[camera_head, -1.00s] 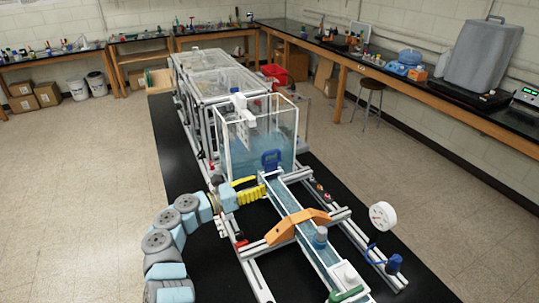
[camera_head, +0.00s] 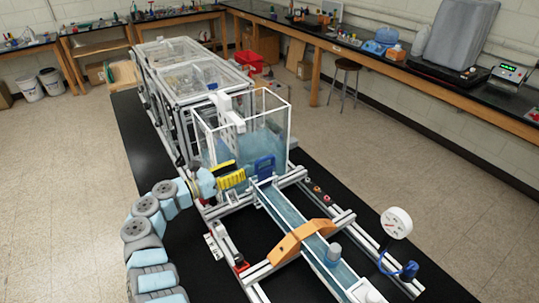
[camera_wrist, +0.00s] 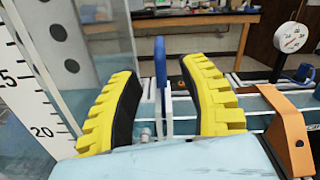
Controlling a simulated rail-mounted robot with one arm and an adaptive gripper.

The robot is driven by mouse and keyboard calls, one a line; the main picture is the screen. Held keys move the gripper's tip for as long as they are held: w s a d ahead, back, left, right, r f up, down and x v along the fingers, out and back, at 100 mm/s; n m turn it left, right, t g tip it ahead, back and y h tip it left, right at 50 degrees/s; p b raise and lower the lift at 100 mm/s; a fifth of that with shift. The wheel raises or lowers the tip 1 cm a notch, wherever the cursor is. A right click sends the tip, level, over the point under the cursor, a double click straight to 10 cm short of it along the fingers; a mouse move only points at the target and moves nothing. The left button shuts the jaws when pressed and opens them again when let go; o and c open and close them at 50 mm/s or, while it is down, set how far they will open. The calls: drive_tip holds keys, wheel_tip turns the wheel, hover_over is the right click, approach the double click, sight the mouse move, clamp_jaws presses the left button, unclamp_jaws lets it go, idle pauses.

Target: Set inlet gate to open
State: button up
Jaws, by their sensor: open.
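The inlet gate's blue handle (camera_head: 264,166) stands upright at the near end of the clear tank, where the channel begins. In the wrist view the blue handle (camera_wrist: 160,62) appears as a narrow upright piece, seen nearly edge-on. My gripper (camera_head: 243,174) is just left of the handle in the head view, its yellow fingers apart. In the wrist view my gripper (camera_wrist: 158,76) is open, with the handle showing in the gap between the fingertips and slightly beyond them. Neither finger visibly touches it. The lower part of the gate is hard to make out.
The clear water tank (camera_head: 205,140) stands close behind my gripper. A ruled scale (camera_wrist: 22,90) is at the left in the wrist view. An orange bridge (camera_head: 300,240) crosses the channel (camera_head: 280,205). A round gauge (camera_head: 397,223) stands at the right.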

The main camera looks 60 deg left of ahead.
sight(270, 157)
drive_tip(key=w, duration=0.7)
drive_tip(key=w+a+p, duration=0.1)
drive_tip(key=w, duration=0.2)
drive_tip(key=shift+w+r, duration=0.1)
drive_tip(key=shift+w, duration=1.05)
clamp_jaws()
